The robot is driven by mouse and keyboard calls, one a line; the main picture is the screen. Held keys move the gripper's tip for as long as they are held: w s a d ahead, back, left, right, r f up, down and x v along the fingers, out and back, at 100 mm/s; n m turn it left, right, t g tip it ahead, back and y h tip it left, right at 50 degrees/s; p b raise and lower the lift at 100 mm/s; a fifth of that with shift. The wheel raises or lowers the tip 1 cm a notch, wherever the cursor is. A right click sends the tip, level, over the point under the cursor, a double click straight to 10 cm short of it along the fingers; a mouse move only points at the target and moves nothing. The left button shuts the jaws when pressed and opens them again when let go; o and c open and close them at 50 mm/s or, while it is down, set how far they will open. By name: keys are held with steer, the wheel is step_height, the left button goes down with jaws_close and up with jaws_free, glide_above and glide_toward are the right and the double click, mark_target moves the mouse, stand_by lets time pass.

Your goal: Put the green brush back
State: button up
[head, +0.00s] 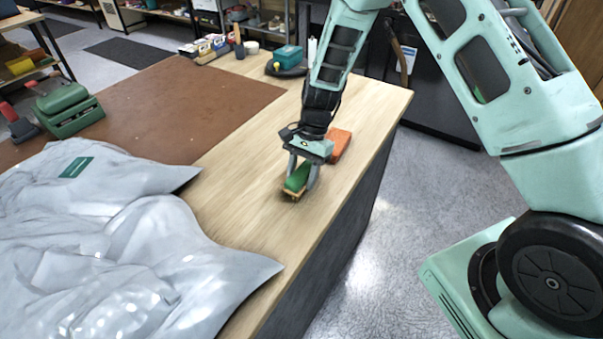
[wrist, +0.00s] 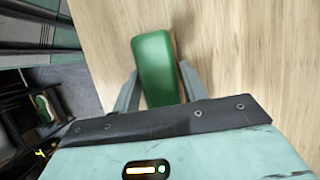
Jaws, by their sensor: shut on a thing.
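The green brush (head: 297,177) has a green back and a tan edge below. It is at the wooden tabletop, near its right edge. My gripper (head: 300,181) is shut on it, with one finger on each side. In the wrist view the green back of the brush (wrist: 157,68) shows between the two fingers (wrist: 158,92). I cannot tell whether the brush touches the table or hangs just above it. An orange block-like thing (head: 339,143), perhaps another brush, lies just behind my gripper.
The wooden table (head: 240,215) is bare in front of the brush. A crumpled grey plastic bag (head: 120,240) covers the left front. A brown mat (head: 190,105) lies behind it. A green case (head: 68,108) stands at the left; a teal-and-black thing (head: 288,60) and several small items are at the back.

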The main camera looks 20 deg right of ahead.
steer(key=shift+f, duration=0.1)
steer(key=o, duration=0.9)
